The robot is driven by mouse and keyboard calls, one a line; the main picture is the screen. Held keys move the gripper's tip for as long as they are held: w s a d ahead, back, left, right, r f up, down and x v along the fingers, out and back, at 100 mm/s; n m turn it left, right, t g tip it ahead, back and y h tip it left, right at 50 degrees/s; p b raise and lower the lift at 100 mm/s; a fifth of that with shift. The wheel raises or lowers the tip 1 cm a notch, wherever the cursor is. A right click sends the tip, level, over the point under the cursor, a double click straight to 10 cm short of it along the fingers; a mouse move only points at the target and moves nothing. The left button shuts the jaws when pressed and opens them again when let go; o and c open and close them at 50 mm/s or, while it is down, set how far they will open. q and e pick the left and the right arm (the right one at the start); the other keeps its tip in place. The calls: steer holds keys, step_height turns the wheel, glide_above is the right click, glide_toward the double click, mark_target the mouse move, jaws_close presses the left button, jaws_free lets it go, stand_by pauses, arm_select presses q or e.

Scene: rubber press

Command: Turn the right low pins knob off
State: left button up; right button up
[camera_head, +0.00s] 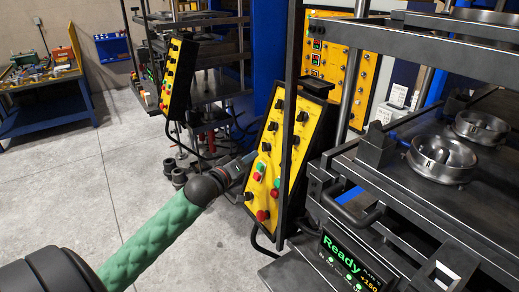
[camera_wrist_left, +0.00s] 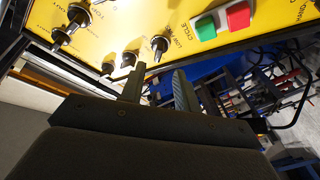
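The yellow control panel (camera_head: 283,135) stands slanted in the middle of the head view, with black knobs and red and green buttons. My left gripper (camera_head: 250,160) is at the panel's left edge. In the left wrist view its two fingers (camera_wrist_left: 159,74) are apart with nothing held between them. A black knob (camera_wrist_left: 160,44) beside a label that seems to read "LOW P..." sits just beyond the fingertips, roughly in line with the gap. Contact cannot be told. Another knob (camera_wrist_left: 131,56) is beside it, partly behind the left finger. My right gripper is not in view.
Green (camera_wrist_left: 205,28) and red (camera_wrist_left: 238,15) buttons sit right of the knob, close to the fingers. The press (camera_head: 440,160) with round metal moulds is right of the panel. A screen (camera_head: 348,262) reads "Ready". A dark upright bar crosses before the panel. Open floor (camera_head: 110,150) lies left.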

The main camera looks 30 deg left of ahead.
mark_target(265, 147)
arm_select(q)
steer(key=shift+w+d+p, duration=0.15)
steer(key=shift+w+p, duration=0.45)
steer(key=shift+w, duration=0.95)
steer(key=shift+w+d+p, duration=0.1)
steer(key=shift+w+p, duration=0.5)
steer(key=shift+w, duration=0.9)
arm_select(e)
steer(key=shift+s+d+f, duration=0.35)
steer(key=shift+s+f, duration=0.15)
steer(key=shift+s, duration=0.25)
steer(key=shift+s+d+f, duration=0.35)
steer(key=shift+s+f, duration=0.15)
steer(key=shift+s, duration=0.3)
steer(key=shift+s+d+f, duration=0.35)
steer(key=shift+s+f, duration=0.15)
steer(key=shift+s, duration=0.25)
arm_select(q)
steer(key=shift+c, duration=0.2)
jaws_close()
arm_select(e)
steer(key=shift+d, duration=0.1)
